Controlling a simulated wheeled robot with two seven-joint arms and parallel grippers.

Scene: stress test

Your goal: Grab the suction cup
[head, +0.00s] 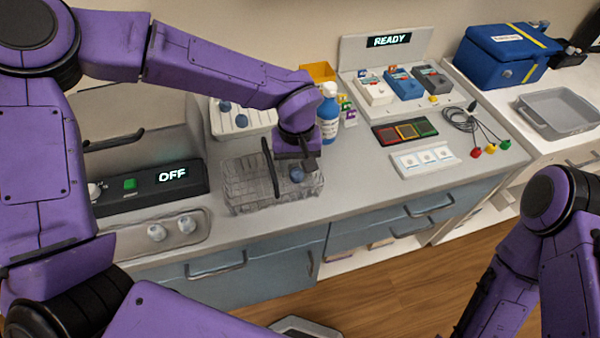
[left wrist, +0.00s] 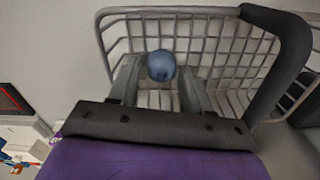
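The suction cup appears to be the small blue rounded piece (head: 297,174) in the wire basket (head: 246,192) on the counter; only its round blue top shows clearly. In the left wrist view the blue top (left wrist: 161,66) lies between the fingertips of my left gripper (left wrist: 159,72), with a finger on each side and a small gap visible. My left gripper (head: 299,164) is open and points down over the right part of the basket. The basket's dark handle (left wrist: 284,55) stands to the right of the fingers in the wrist view. My right gripper is out of view.
A blue-labelled spray bottle (head: 328,112) stands close behind my left gripper. A white rack with blue knobs (head: 236,122) is behind the basket. A metal tray with white bulbs (head: 172,234) lies left. A swatch panel (head: 405,131) and white switch plate (head: 426,158) lie right.

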